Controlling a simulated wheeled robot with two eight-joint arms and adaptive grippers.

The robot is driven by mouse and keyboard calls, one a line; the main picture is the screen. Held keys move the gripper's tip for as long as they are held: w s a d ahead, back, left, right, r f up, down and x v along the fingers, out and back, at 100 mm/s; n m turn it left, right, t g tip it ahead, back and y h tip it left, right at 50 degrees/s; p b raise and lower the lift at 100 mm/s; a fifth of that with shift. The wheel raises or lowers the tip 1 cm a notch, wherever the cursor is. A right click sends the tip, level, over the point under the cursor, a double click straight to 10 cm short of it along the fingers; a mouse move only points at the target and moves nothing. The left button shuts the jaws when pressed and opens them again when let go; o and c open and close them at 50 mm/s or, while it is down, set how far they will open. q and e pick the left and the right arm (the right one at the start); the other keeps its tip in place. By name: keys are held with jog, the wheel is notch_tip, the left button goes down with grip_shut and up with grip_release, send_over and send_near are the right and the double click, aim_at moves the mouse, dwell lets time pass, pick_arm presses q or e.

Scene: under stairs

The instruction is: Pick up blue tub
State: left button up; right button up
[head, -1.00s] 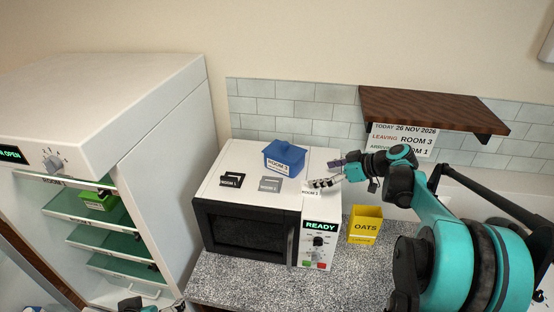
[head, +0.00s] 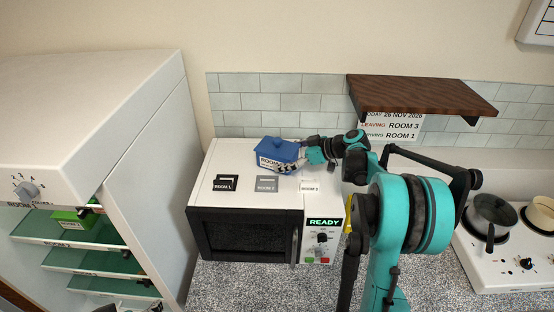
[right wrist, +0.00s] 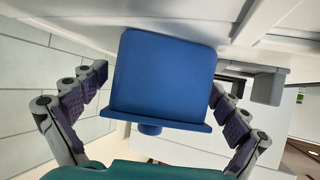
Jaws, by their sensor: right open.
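The blue tub (head: 277,150) stands on top of the white microwave (head: 228,160), towards its back, with a lid and a white room label on its front. My right gripper (head: 289,163) is open at the tub's right side in the head view. In the right wrist view the blue tub (right wrist: 163,78) fills the middle, between the two spread fingers of the right gripper (right wrist: 160,84). The left finger is apart from the tub; whether the right finger touches it I cannot tell.
Dark, grey and white room labels lie on the microwave top in front of the tub. A wooden shelf (head: 420,95) juts from the wall at the right. An open cabinet (head: 150,150) with a green tub (head: 72,218) stands left. A hob with pans (head: 490,215) is at the right.

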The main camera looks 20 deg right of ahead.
aim_at(277, 139)
jog(key=x, duration=0.3)
jog(key=shift+w, duration=0.1)
jog(key=c, duration=1.6)
jog(key=shift+r, duration=0.15)
jog(key=shift+r+p, duration=0.55)
jog(key=shift+r, duration=4.3)
